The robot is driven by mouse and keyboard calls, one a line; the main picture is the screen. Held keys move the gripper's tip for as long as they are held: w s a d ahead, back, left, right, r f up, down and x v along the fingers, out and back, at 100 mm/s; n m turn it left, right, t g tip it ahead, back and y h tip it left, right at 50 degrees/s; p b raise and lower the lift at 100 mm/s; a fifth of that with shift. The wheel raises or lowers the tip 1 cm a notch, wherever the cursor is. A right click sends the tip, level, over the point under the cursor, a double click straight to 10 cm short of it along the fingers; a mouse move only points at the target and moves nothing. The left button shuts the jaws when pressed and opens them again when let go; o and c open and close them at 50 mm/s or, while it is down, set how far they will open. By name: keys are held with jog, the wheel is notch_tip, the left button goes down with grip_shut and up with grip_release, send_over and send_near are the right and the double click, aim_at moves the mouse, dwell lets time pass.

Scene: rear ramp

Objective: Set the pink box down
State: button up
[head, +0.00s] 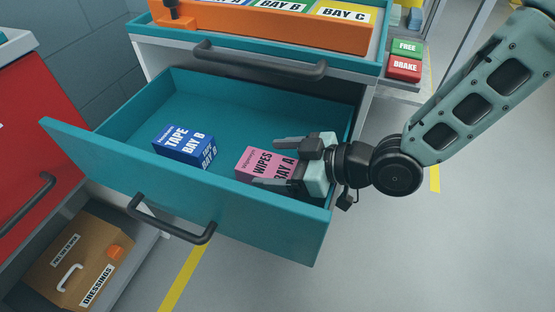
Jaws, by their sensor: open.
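The pink box (259,162), marked WIPES BAY A, lies in the open teal drawer (230,102), toward its right side. My gripper (263,162) comes in from the right with its two fingers apart, one at the far side of the box and one at the near side. The gripper body hides the right end of the box. Whether the fingers touch the box, I cannot tell.
A blue box (184,146), marked TAPE BAY B, lies left in the drawer. The drawer front has a dark handle (172,222). FREE (407,47) and BRAKE (404,68) buttons are at right. The drawer's back is clear.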

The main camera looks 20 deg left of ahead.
jog(key=shift+r, duration=0.1)
jog(key=r+p+v, duration=0.1)
jog(key=p+v, duration=0.2)
jog(key=v, duration=0.9)
